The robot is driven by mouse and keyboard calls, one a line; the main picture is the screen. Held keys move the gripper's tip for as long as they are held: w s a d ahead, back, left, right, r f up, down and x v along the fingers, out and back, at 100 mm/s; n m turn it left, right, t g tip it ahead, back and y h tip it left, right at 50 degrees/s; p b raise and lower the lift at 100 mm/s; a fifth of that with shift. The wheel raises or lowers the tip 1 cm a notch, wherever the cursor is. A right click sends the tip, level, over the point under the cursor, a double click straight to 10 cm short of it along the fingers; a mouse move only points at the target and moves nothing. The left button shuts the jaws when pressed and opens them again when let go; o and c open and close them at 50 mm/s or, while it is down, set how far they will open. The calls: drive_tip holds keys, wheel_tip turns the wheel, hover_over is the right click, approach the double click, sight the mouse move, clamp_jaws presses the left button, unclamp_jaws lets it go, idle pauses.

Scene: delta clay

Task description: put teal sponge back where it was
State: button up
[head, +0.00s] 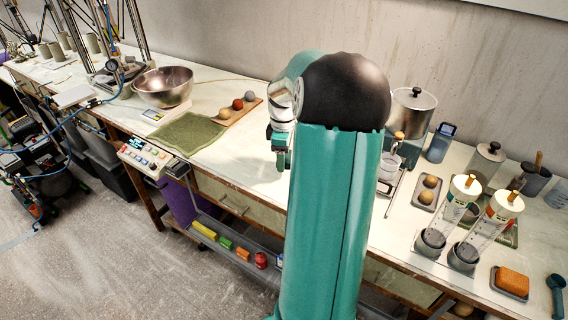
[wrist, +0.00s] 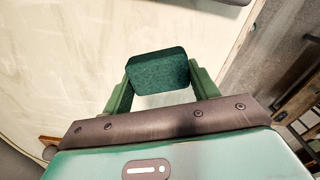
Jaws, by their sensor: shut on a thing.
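The teal sponge (wrist: 158,70) is a dark, speckled block with rounded corners. In the wrist view my gripper (wrist: 160,80) is shut on it, with one green finger at each side. The pale bench top (wrist: 60,60) shows behind and below the sponge. In the head view my gripper (head: 283,150) hangs over the front part of the bench, just right of the green mat. My own arm covers much of the bench there, and I cannot clearly tell the sponge from the fingers in that view.
A green mat (head: 187,133), a metal bowl (head: 163,86) and a board (head: 240,114) with several balls lie left of my arm. To the right are a metal pot (head: 412,112), two clear cylinders (head: 448,215) and an orange sponge (head: 513,281) on a tray. Coloured blocks sit on a lower shelf.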

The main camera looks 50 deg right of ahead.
drive_tip(key=shift+d+f, duration=0.2)
drive_tip(key=shift+f, duration=0.8)
drive_tip(key=shift+d+f, duration=0.15)
drive_tip(key=shift+f, duration=0.8)
drive_tip(key=shift+f, duration=0.1)
drive_tip(key=o, duration=0.9)
drive_tip(key=shift+o, duration=0.2)
